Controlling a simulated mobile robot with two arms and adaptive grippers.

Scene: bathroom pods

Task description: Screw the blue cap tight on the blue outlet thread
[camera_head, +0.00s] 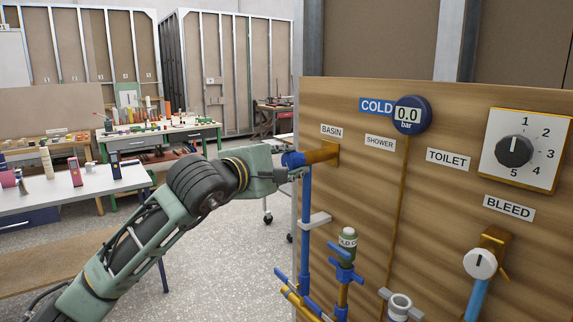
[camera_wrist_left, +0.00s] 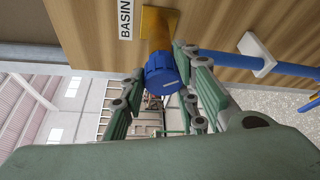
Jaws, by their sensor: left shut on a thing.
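The blue cap (camera_head: 292,159) is at the end of the brass outlet (camera_head: 322,153), below the BASIN label on the wooden panel. My left gripper (camera_head: 288,174) is shut on the cap, reaching it from the left. In the left wrist view the ridged blue cap (camera_wrist_left: 162,76) sits between the two green fingers (camera_wrist_left: 160,84), in line with the brass outlet (camera_wrist_left: 158,22). The blue thread is hidden, so I cannot tell how far the cap is on it. My right gripper is out of view.
The wooden panel (camera_head: 440,120) carries a blue gauge (camera_head: 409,115) reading 0.0 bar and a dial (camera_head: 514,151). A blue vertical pipe (camera_head: 306,205) runs close below the outlet. A white table (camera_head: 70,192) stands at the left. Floor is clear between.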

